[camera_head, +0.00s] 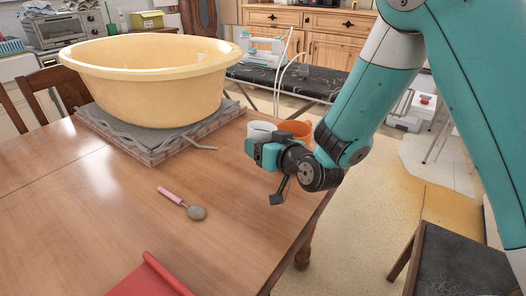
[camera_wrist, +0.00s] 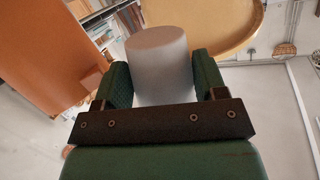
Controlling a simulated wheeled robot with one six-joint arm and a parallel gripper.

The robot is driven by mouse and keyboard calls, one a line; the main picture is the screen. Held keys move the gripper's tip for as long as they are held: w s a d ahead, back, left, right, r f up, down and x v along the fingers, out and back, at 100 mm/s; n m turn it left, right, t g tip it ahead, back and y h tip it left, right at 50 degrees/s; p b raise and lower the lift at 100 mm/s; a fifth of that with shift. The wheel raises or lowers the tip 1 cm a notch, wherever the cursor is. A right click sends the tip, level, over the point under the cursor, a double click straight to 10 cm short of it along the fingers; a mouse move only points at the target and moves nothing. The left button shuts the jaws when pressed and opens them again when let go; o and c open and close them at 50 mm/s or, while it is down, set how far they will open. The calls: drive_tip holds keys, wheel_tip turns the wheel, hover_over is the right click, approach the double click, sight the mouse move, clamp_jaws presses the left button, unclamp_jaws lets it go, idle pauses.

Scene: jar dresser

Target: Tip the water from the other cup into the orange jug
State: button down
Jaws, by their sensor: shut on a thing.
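My gripper (camera_head: 264,153) is shut on a whitish cup (camera_head: 261,129) near the table's far right edge. In the wrist view the cup (camera_wrist: 157,65) stands between the two green fingers. It looks about upright in the head view; its contents do not show. The orange jug (camera_head: 297,128) is just right of the cup in the head view, its lower part hidden behind my gripper and arm. In the wrist view the jug (camera_wrist: 45,50) fills the upper left, close beside the cup. I cannot tell whether cup and jug touch.
A big yellow basin (camera_head: 150,85) stands on a stack of cloth or papers (camera_head: 165,143) at the table's back left. A pink-handled spoon (camera_head: 184,203) and a red item (camera_head: 150,279) lie on the wooden table (camera_head: 90,215). The table middle is mostly clear. A dark stool (camera_head: 455,262) stands at right.

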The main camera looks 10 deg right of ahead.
sight(276, 128)
drive_tip(key=shift+w+d+m+b, duration=0.1)
drive_tip(key=shift+d+m+b, duration=0.2)
drive_tip(key=shift+b, duration=0.35)
drive_tip(key=shift+w+d+r+m+b, duration=0.2)
drive_tip(key=shift+m+b, duration=0.1)
drive_tip(key=shift+b, duration=0.1)
drive_tip(key=shift+w+d+r+m+g+y, duration=0.15)
drive_tip(key=shift+r+m, duration=0.1)
drive_tip(key=shift+r, duration=0.15)
drive_tip(key=shift+d+r+m+g+y, duration=0.1)
drive_tip(key=shift+d+r+m, duration=0.1)
drive_tip(key=shift+r, duration=0.25)
drive_tip(key=shift+w+d+r+m+g+y, duration=0.15)
drive_tip(key=shift+r+m, duration=0.1)
drive_tip(key=shift+r, duration=0.15)
drive_tip(key=shift+w+d+r+m+y, duration=0.3)
drive_tip(key=shift+d+r+m, duration=0.1)
drive_tip(key=shift+d+m, duration=0.25)
drive_tip(key=shift+r+m, duration=0.5)
drive_tip(key=shift+m, duration=0.25)
drive_tip(key=shift+f, duration=0.15)
